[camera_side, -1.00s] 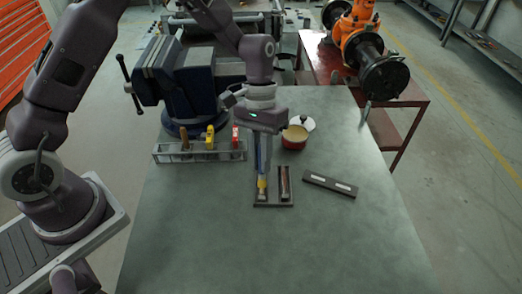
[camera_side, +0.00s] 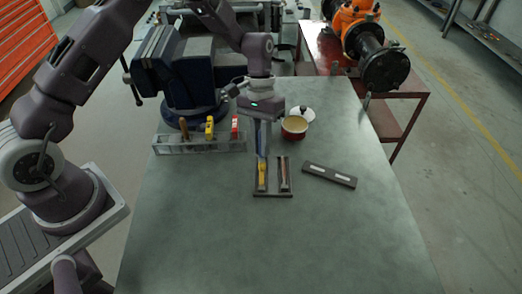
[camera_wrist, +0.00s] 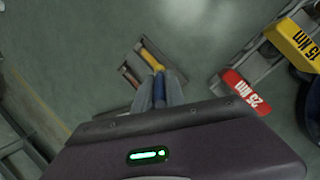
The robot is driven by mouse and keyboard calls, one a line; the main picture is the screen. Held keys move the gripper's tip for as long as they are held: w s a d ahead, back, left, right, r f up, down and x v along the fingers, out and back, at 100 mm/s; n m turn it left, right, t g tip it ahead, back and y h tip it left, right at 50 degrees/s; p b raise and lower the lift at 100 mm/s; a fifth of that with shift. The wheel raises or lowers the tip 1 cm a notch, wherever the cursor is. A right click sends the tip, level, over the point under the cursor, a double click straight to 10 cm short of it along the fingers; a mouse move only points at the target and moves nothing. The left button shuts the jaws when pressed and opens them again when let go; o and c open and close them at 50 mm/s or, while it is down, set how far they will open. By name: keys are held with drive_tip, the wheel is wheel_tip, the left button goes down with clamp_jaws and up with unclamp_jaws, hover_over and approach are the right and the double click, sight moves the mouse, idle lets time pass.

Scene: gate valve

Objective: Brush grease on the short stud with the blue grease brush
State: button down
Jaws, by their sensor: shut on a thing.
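The blue grease brush has a blue handle (camera_wrist: 159,88) and a yellow lower part (camera_side: 262,176). It is in the left slot of a small dark tray (camera_side: 273,194) on the bench. My gripper (camera_side: 262,150) points down over the tray and is shut on the handle. In the wrist view the fingers (camera_wrist: 158,95) lie on both sides of the blue handle. A reddish-brown item (camera_side: 284,175) lies in the tray's right slot. I cannot make out which part is the short stud.
A dark bar with two pale labels (camera_side: 329,175) lies right of the tray. A tool rack (camera_side: 199,146) and blue vise (camera_side: 185,75) are left. An orange valve (camera_side: 360,25) stands back right. The front bench is clear.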

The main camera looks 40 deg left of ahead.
drive_tip(key=shift+w+a+f, duration=0.1)
drive_tip(key=shift+w+a, duration=0.45)
drive_tip(key=shift+w, duration=0.05)
drive_tip(key=shift+s+d, duration=0.3)
drive_tip(key=shift+s, duration=0.05)
drive_tip(key=shift+s+d, duration=2)
drive_tip(key=shift+s, duration=0.3)
drive_tip(key=shift+s+d+r, duration=0.1)
drive_tip(key=shift+r, duration=0.2)
wheel_tip(320, 180, up, 8)
